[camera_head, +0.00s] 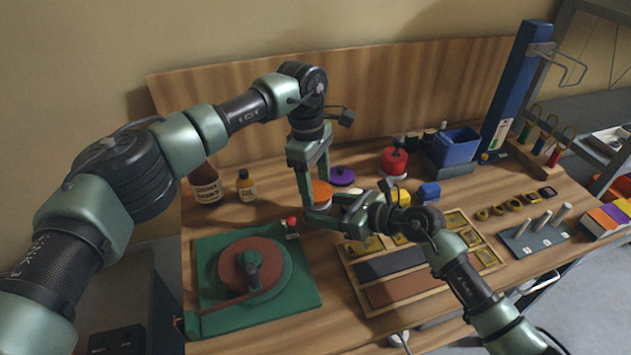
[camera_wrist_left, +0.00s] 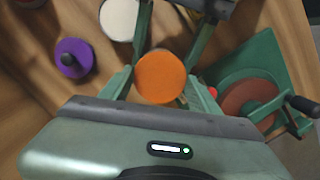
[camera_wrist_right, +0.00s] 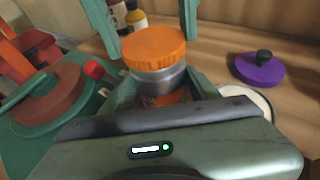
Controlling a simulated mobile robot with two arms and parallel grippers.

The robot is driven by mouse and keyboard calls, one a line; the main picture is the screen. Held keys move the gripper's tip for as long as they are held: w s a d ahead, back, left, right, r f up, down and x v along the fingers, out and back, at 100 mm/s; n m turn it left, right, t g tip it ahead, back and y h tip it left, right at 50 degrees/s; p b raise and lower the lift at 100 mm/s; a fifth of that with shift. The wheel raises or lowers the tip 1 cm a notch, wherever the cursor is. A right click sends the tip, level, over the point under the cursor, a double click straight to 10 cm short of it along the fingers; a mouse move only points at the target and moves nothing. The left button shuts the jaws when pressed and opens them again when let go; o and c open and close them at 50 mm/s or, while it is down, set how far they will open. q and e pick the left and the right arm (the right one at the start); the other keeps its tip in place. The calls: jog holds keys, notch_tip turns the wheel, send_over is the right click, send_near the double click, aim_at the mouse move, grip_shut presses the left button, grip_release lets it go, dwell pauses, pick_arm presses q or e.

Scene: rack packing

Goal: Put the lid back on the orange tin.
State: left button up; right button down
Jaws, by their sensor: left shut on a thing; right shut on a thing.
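The orange lid (camera_head: 321,192) is flat, round and ribbed at the rim. In the right wrist view the lid (camera_wrist_right: 153,46) sits level over the mouth of the orange tin (camera_wrist_right: 158,80), which has a grey upper body and an orange band. I cannot tell if it is fully seated. My left gripper (camera_wrist_left: 160,78) is shut on the lid from above, its fingers on either side of the rim. My right gripper (camera_wrist_right: 162,90) is shut on the tin's body from the side. In the head view, the grippers hide most of the tin.
A purple lid (camera_head: 342,176) with a black knob and a white round container (camera_wrist_left: 120,18) are close by. A green base with a reddish disc (camera_head: 250,264) stands at front left. Bottles (camera_head: 246,186) stand behind. A sectioned wooden tray (camera_head: 490,258) lies at right.

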pick_arm(q)
jog(key=shift+f, duration=0.45)
jog(key=m, duration=0.7)
jog(key=shift+w+d+g+y, duration=0.15)
jog(key=shift+g+y, duration=0.15)
jog(key=m, duration=0.4)
jog(key=shift+m+y, duration=0.3)
jog(key=m, duration=0.4)
jog(key=shift+m, duration=0.3)
jog(key=o, duration=1.3)
